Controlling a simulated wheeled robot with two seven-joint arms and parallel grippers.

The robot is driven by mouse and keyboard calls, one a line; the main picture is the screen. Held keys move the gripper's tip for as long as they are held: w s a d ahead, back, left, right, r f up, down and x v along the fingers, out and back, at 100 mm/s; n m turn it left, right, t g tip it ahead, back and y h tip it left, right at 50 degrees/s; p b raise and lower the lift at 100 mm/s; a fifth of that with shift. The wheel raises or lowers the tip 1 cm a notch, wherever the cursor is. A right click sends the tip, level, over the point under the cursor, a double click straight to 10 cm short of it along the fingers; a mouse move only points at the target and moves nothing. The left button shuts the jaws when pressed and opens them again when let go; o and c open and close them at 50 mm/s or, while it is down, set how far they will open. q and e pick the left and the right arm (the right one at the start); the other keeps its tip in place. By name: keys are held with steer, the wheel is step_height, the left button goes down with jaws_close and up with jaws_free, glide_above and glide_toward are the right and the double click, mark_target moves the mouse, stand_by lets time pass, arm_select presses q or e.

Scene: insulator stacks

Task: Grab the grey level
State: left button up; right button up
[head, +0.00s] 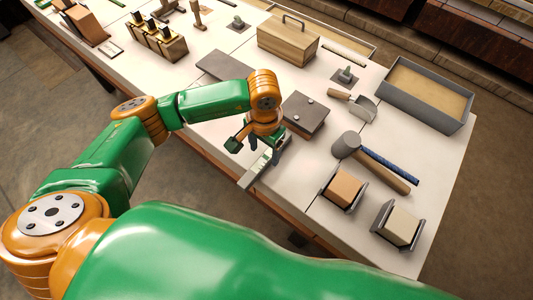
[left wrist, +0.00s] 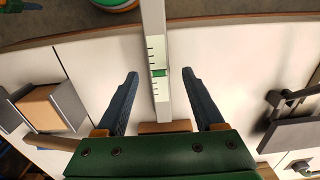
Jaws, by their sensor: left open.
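The grey level (head: 257,172) is a long narrow bar near the front edge of the white table, partly hidden behind my left gripper. In the left wrist view the level (left wrist: 153,28) runs down from the top, with a green vial and black marks. My left gripper (head: 264,148) is over it. In the left wrist view my left gripper (left wrist: 163,78) is open, with one dark finger on each side of the level and a gap on both sides. Whether the fingers reach down to the level's height I cannot tell. My right gripper is out of view.
A brown box (head: 305,115) is just beyond the gripper. A mallet (head: 347,144), an orange block in a holder (head: 345,190) and a pale block in a holder (head: 399,226) lie to the right. A sand tray (head: 428,92) stands at the back right.

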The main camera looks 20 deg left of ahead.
mark_target(266, 157)
arm_select(q)
steer(key=f, duration=0.3)
steer(key=shift+w+d, duration=0.1)
steer(key=shift+w, duration=0.1)
jaws_close()
